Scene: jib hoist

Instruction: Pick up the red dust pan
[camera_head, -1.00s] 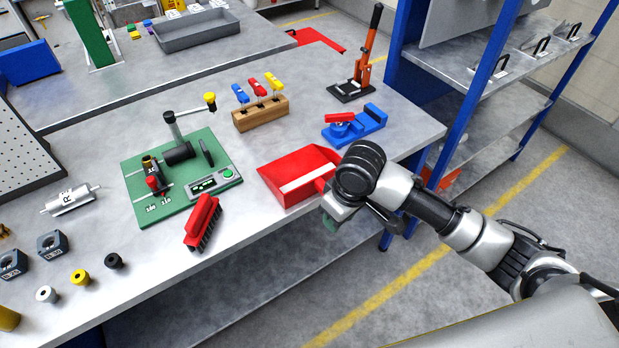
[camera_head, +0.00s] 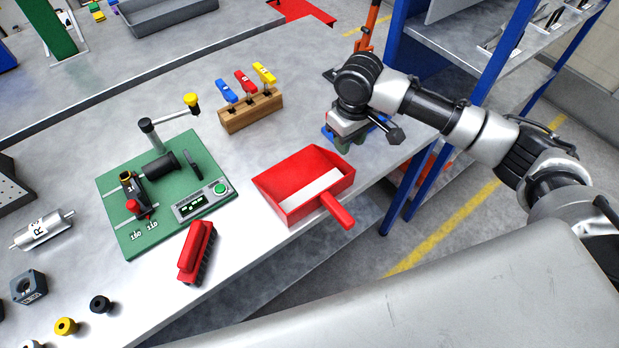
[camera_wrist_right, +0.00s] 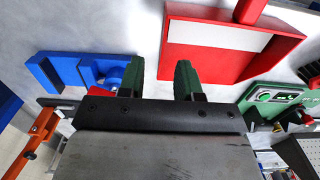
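The red dust pan (camera_head: 277,189) lies on the grey workbench near its front edge, with a pale strip across its inside. Its red handle (camera_head: 338,210) points toward me and reaches over the bench edge. In the right wrist view the dust pan (camera_wrist_right: 205,63) is beyond the fingers, upper right, its handle cut off by the top edge. My right gripper (camera_head: 345,143) is above the bench, behind and right of the dust pan, apart from it. Its green fingers (camera_wrist_right: 162,82) are apart with nothing between them. My left gripper is not in view.
A red brush (camera_head: 196,250) lies left of the dust pan. A green board with a fixture (camera_head: 150,225) and a wooden block with coloured-handled tools (camera_head: 250,114) stand behind. A blue fixture (camera_wrist_right: 75,70) is near the right gripper. A blue-posted shelf (camera_head: 490,50) stands at right.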

